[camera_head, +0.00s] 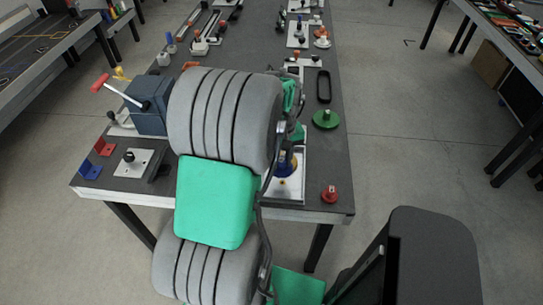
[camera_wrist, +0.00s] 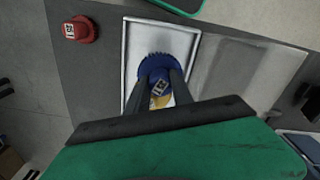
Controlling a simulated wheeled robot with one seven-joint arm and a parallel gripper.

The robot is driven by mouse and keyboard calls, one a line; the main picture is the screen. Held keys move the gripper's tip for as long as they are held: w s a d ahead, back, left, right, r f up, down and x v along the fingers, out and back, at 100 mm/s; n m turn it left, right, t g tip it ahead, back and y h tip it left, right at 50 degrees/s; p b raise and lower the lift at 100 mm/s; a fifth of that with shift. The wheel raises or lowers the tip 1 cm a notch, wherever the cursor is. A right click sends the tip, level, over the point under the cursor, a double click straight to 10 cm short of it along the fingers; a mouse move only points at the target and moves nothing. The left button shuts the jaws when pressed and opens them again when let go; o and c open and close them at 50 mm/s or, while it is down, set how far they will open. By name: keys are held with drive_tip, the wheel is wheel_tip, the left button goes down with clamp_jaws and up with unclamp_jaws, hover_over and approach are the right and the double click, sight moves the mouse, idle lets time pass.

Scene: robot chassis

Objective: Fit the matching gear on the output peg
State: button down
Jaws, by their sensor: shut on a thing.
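My gripper (camera_wrist: 160,78) is shut on a blue toothed gear (camera_wrist: 153,63), with a finger on each side of its labelled hub. The gear is over a white-rimmed plate (camera_wrist: 128,62); I cannot tell whether it touches anything below. In the head view the blue gear (camera_head: 284,160) shows just right of my arm, above the plate (camera_head: 296,193). The output peg is not visible; gear and fingers cover that area.
The red gear also shows at upper left in the wrist view (camera_wrist: 81,29). A blue box with a red-handled crank (camera_head: 147,103) stands left of my arm. A black oval tray (camera_head: 323,86) lies behind the green gear. Several other parts line the table's far end.

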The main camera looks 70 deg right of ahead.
drive_tip(key=b, duration=0.4)
hover_over(283, 181)
wheel_tip(283, 181, down, 5)
drive_tip(key=shift+d+f, duration=0.15)
drive_tip(key=shift+f, duration=0.05)
drive_tip(key=shift+w+f, duration=0.1)
drive_tip(key=shift+f, duration=0.05)
idle(0.8)
drive_tip(key=shift+f, duration=0.6)
drive_tip(key=c, duration=1.4)
unclamp_jaws()
drive_tip(key=shift+r, duration=0.15)
